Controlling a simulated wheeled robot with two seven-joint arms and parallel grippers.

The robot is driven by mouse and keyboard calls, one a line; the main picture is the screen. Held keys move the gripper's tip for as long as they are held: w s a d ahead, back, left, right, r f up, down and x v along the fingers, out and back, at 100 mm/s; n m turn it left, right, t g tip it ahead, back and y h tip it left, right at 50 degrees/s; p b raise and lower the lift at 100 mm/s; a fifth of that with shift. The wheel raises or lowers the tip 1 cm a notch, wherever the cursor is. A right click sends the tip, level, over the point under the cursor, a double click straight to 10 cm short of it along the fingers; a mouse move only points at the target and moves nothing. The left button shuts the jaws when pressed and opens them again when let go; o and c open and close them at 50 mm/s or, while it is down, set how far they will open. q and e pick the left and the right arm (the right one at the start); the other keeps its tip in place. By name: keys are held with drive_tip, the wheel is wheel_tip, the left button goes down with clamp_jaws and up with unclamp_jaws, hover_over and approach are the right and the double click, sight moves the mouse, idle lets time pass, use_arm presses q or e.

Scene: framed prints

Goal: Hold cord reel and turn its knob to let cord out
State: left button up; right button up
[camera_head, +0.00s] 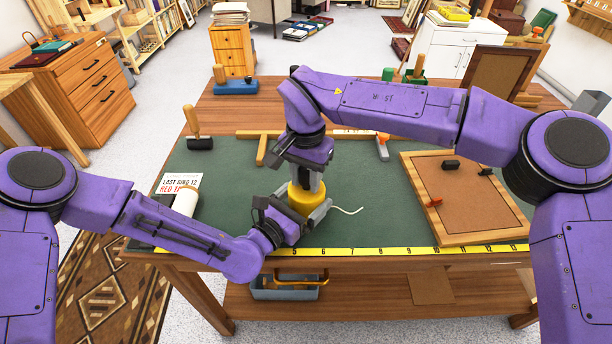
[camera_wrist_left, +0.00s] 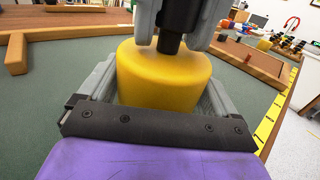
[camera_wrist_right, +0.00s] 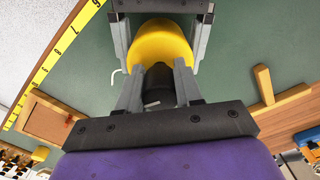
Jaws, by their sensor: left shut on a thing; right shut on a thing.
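The yellow cord reel (camera_head: 303,199) stands upright on the green mat (camera_head: 352,220) near the table's front edge. It also shows in the left wrist view (camera_wrist_left: 165,80) and the right wrist view (camera_wrist_right: 160,42). My left gripper (camera_head: 304,212) is shut around the reel's yellow body from the front left. The black knob (camera_wrist_left: 178,25) rises from the reel's top, and it shows in the right wrist view (camera_wrist_right: 158,85). My right gripper (camera_head: 313,180) is above the reel, pointing down, with its fingers shut on the knob. A short length of white cord (camera_head: 347,210) sticks out on the right.
A framed brown board (camera_head: 465,197) lies on the right of the mat. A black-headed mallet (camera_head: 199,142) stands at the left, beside a white card (camera_head: 181,182). A wooden bar (camera_head: 262,148) lies behind. A yellow ruler strip (camera_head: 380,253) runs along the front edge.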

sight(305, 171)
drive_tip(key=shift+s+a, duration=0.15)
drive_tip(key=shift+a, duration=0.05)
drive_tip(key=o, duration=1)
drive_tip(key=shift+d, duration=0.1)
wheel_tip(305, 171, up, 12)
drive_tip(key=shift+r, duration=0.1)
use_arm(q)
drive_tip(key=o, duration=1)
drive_tip(key=v, duration=1.1)
drive_tip(key=shift+a+r, duration=0.1)
drive_tip(key=shift+s+a, duration=0.15)
drive_tip(key=shift+s, duration=0.25)
